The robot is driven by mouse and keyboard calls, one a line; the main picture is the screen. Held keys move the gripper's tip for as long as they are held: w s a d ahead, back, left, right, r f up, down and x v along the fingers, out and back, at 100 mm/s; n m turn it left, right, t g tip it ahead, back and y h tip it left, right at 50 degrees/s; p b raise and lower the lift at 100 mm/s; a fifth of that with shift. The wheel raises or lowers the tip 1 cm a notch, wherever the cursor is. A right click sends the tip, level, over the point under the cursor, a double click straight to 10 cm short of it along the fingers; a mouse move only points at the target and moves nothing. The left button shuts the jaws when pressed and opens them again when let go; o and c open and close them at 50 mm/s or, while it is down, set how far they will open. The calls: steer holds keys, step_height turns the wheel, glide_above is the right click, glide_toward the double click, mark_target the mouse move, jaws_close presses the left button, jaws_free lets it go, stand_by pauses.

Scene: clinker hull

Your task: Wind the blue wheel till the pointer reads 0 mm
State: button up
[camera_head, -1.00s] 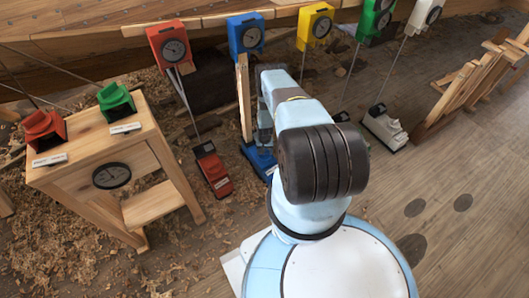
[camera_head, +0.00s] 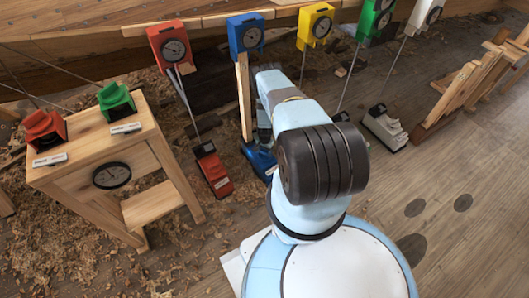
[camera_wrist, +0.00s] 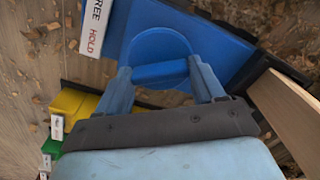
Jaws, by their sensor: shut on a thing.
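The blue wheel (camera_wrist: 163,48) is a round disc with a raised bar across it, on a blue base unit (camera_wrist: 222,38) on the floor. My gripper (camera_wrist: 164,74) is shut on the bar of the wheel, one finger at each end. A white label reading FREE and HOLD (camera_wrist: 92,27) lies beside the wheel. In the head view the blue base (camera_head: 258,158) shows low behind my arm, and the wheel is hidden. The blue gauge (camera_head: 246,36) hangs above on the hull; its pointer is too small to read.
Red (camera_head: 171,47), yellow (camera_head: 316,26), green and white gauges hang alongside. A red floor unit (camera_head: 213,172) stands close left of the blue one; a white unit (camera_head: 385,128) stands to the right. A wooden stand (camera_head: 118,165) is at left. Wood post (camera_head: 244,100) rises behind the blue base.

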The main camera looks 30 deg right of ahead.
steer(key=o, duration=1)
steer(key=shift+o, duration=0.2)
steer(key=shift+r, duration=0.1)
step_height(320, 180, up, 14)
steer(key=shift+f, duration=0.25)
steer(key=shift+c, duration=0.2)
